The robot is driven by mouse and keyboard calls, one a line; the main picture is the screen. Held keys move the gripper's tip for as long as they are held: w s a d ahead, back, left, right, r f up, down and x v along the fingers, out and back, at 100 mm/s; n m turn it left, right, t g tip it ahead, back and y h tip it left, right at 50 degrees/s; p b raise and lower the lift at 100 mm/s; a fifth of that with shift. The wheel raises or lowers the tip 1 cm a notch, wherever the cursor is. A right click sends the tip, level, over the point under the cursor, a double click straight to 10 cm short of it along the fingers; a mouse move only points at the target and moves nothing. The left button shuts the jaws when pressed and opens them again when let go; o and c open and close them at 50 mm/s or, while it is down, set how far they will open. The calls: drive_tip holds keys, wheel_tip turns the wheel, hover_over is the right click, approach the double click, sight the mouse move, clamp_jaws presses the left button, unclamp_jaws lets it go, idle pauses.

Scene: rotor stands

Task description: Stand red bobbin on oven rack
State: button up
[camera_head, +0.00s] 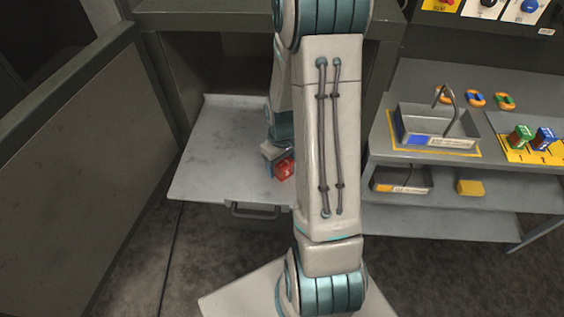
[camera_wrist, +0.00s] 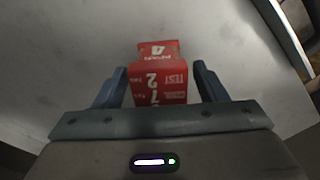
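The red bobbin (camera_head: 285,168) is a small red block with white print, low over or on a grey plate (camera_head: 215,165) that juts from a dark cabinet opening. I take this plate to be the oven rack. In the wrist view the red bobbin (camera_wrist: 160,78) lies between the two blue-grey fingers of my gripper (camera_wrist: 160,68). A narrow gap shows on each side of it, so the fingers look open around it. Its contact with the plate is hidden. In the head view my arm covers part of the plate, and my gripper (camera_head: 272,151) is partly hidden.
A grey workbench (camera_head: 400,85) stands at right with a grey tray (camera_head: 437,128), coloured rings (camera_head: 475,99) and small blocks (camera_head: 519,138) on a yellow mat. A lower shelf holds a yellow block (camera_head: 471,188). A tall panel (camera_head: 70,150) bounds the left. The plate's left part is clear.

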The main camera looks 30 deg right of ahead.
drive_tip(key=shift+r, duration=0.15)
wheel_tip(320, 180, up, 12)
drive_tip(key=s+a+r+m+t, duration=0.2)
drive_tip(key=s+a+r+t, duration=0.1)
drive_tip(key=s+a+r, duration=0.8)
drive_tip(key=shift+s+a+r+t, duration=0.3)
drive_tip(key=shift+s+r, duration=0.05)
drive_tip(key=shift+s, duration=0.35)
idle(0.9)
